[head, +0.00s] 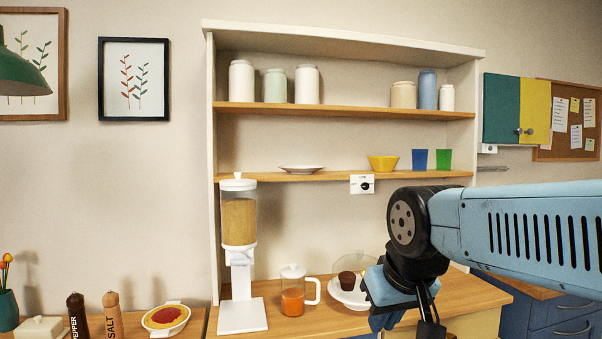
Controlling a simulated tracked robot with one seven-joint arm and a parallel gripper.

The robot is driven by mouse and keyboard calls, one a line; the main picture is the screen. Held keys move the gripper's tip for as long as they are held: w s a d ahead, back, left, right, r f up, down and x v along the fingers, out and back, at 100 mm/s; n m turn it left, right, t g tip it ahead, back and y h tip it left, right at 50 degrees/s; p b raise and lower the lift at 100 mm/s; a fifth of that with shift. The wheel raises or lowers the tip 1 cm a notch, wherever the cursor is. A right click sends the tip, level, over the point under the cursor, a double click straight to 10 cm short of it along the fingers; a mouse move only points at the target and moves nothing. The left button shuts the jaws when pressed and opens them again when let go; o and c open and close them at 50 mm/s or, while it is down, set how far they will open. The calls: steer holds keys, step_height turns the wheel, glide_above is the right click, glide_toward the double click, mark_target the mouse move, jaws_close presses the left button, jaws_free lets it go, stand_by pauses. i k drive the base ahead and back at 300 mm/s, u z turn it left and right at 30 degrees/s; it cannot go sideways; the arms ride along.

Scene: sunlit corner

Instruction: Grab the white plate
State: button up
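A white plate (302,169) lies flat on the middle wooden shelf (340,177), left of a yellow bowl (383,163). A second white dish (348,297), with a chocolate muffin on it and a clear dome over it, stands on the counter below. My gripper (385,316) is at the lower right, in front of the counter and well below and right of the shelf plate. It points downward, apart from the shelf plate, and hides part of the muffin dish. Its fingertips do not show clearly, so I cannot tell whether it is open or shut.
A blue cup (420,159) and a green cup (443,159) stand right of the bowl. A tall cereal dispenser (239,222) and an orange-filled jug (293,297) stand on the counter (455,299).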

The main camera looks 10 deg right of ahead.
mark_target(301, 170)
steer(key=u, duration=0.05)
steer(key=i, duration=0.85)
